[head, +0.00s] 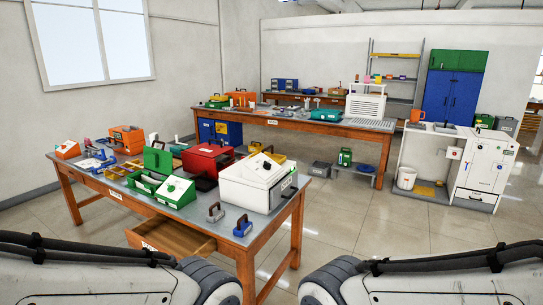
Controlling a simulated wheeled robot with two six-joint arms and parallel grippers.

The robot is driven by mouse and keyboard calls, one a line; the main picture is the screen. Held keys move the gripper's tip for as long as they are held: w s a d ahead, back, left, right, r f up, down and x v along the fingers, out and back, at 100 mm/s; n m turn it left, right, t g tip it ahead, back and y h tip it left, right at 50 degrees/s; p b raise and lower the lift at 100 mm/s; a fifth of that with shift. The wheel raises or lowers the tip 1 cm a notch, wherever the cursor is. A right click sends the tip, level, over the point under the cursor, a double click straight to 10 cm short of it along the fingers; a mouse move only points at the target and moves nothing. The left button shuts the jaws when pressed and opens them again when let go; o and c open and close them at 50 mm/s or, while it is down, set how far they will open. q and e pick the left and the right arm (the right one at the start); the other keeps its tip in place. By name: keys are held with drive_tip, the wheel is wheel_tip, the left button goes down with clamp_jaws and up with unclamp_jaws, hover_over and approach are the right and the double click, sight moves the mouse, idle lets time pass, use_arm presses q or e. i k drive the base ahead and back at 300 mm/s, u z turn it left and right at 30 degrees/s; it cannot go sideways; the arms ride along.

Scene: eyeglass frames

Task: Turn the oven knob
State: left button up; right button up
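No knob can be made out clearly from this distance. A white cabinet-like unit (483,172) stands on the floor at the right, with small dark and coloured spots on its front; it may be the oven. Links of my two arms show along the bottom edge, left and right. Neither gripper shows in the head view.
The near wooden table (205,222) carries green, red and orange boxes, with its drawer (170,238) pulled open. A second long table (300,122) stands behind. A white bucket (406,178) is beside the white unit. Tiled floor (375,235) lies clear between near table and unit.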

sight(267, 165)
drive_tip(key=z, duration=0.2)
drive_tip(key=i, duration=2.2)
drive_tip(key=u, duration=0.4)
